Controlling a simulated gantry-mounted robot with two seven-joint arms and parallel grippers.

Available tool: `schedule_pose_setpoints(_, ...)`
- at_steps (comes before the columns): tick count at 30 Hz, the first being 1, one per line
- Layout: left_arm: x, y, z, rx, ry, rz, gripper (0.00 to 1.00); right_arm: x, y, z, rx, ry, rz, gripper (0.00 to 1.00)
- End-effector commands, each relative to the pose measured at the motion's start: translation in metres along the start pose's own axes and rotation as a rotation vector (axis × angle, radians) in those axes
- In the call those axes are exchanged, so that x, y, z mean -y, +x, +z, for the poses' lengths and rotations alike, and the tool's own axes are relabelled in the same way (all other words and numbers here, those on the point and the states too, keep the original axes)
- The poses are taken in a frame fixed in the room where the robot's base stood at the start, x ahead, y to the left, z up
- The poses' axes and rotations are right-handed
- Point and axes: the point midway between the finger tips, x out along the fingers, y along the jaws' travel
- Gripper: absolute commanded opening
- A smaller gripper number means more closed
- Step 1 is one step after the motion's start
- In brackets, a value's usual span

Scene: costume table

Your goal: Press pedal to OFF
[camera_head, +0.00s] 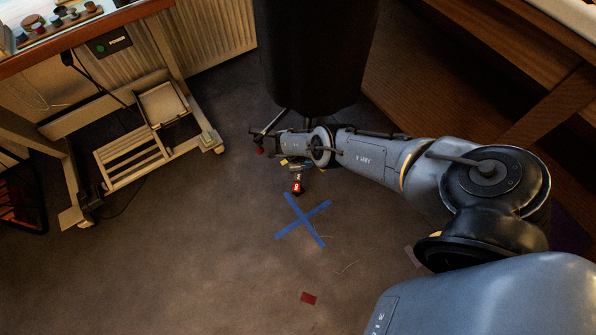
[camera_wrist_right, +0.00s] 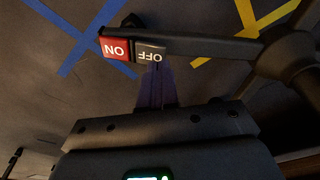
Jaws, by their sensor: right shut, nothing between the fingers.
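A rocker pedal with a red ON half (camera_wrist_right: 115,49) and a grey OFF half (camera_wrist_right: 149,54) sits at the end of a dark bar in the right wrist view. My right gripper (camera_wrist_right: 157,73) is shut and empty. Its blue-purple fingertips are at the near edge of the OFF half; I cannot tell whether they touch or press it. In the head view the pedal's red end (camera_head: 297,187) shows just above a blue tape cross (camera_head: 304,219), below my right wrist. The fingers are hard to make out there. My left gripper is not in view.
A large black cylinder (camera_head: 315,55) stands behind the pedal, on legs. A pale frame with a slatted treadle (camera_head: 133,157) is at the left. A wooden bench (camera_head: 470,75) is at the right.

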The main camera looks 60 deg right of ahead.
Motion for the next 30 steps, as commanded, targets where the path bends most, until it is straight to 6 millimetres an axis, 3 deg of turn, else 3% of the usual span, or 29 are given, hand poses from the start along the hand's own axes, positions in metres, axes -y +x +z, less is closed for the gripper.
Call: schedule_pose_setpoints(30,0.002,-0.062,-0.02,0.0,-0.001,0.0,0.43,0.0,-0.069,-0.011,0.0,0.0,0.0,0.0)
